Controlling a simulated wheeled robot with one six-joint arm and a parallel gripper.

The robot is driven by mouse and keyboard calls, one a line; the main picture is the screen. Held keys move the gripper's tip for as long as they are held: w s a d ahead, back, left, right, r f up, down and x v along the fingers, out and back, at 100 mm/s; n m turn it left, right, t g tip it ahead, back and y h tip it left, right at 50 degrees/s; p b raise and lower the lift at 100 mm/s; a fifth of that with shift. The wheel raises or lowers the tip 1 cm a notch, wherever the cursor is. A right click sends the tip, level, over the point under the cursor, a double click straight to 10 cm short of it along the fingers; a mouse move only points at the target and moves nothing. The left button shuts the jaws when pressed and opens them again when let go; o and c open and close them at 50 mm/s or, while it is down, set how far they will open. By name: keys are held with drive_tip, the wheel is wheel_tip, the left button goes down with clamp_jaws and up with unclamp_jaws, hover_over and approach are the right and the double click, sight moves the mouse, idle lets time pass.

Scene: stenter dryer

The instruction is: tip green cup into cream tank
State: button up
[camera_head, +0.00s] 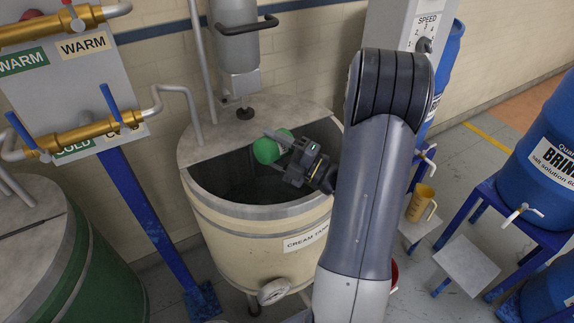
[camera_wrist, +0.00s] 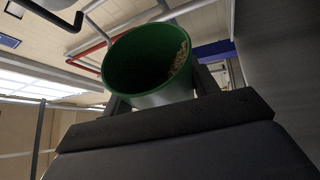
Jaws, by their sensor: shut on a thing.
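The green cup (camera_head: 268,150) is held over the open mouth of the cream tank (camera_head: 262,240). My gripper (camera_head: 283,143) is shut on the cup. In the wrist view the green cup (camera_wrist: 145,65) sits between the fingers of my gripper (camera_wrist: 160,95), and its mouth faces partly toward the camera. Some light brown grainy stuff (camera_wrist: 179,57) shows inside against the cup's wall. The cup looks tilted. The tank's front label reads CREAM TANK, and its inside is dark, with a liquid surface faintly seen low down.
A grey cylinder unit (camera_head: 236,45) stands over the tank's back cover. Brass valves (camera_head: 85,130) and a pipe are at left, above a green tank (camera_head: 85,275). At right are a yellow jug (camera_head: 421,203) on a small stand and blue brine barrels (camera_head: 545,150) on blue stands.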

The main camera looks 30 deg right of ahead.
drive_tip(key=shift+w+d+r+m+t+p, duration=0.1)
drive_tip(key=shift+d+r+m+t+p, duration=0.15)
drive_tip(key=shift+m+p, duration=0.65)
drive_tip(key=shift+w+d+r+m+t+p, duration=0.15)
drive_tip(key=shift+d+m+t+p, duration=0.15)
drive_tip(key=shift+m+p, duration=0.6)
idle(1.2)
